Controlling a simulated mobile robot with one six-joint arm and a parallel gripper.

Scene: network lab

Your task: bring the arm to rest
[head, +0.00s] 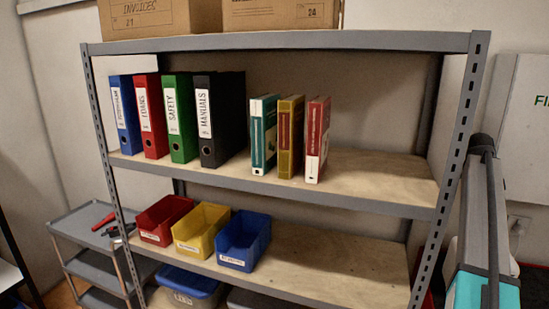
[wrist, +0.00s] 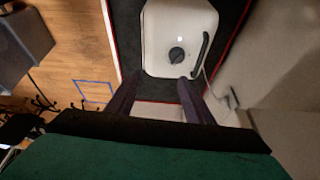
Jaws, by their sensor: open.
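My gripper (wrist: 160,78) shows in the wrist view as two dark fingers. They stand apart, with nothing held between them. Past the fingertips is a white rounded box with a dark knob (wrist: 177,54) and a black handle; it lies beyond the fingers on a dark mat with a red edge. In the head view my arm rises at the right edge, beside the shelf's right post, with a teal part low down. The gripper's fingers are not visible in the head view.
A grey shelf unit (head: 300,41) holds binders (head: 220,120), books (head: 291,137) and red, yellow and blue bins (head: 202,230). Its right post is close to my arm. A white panel (head: 524,130) is on the right wall. A grey cart (head: 85,220) stands left.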

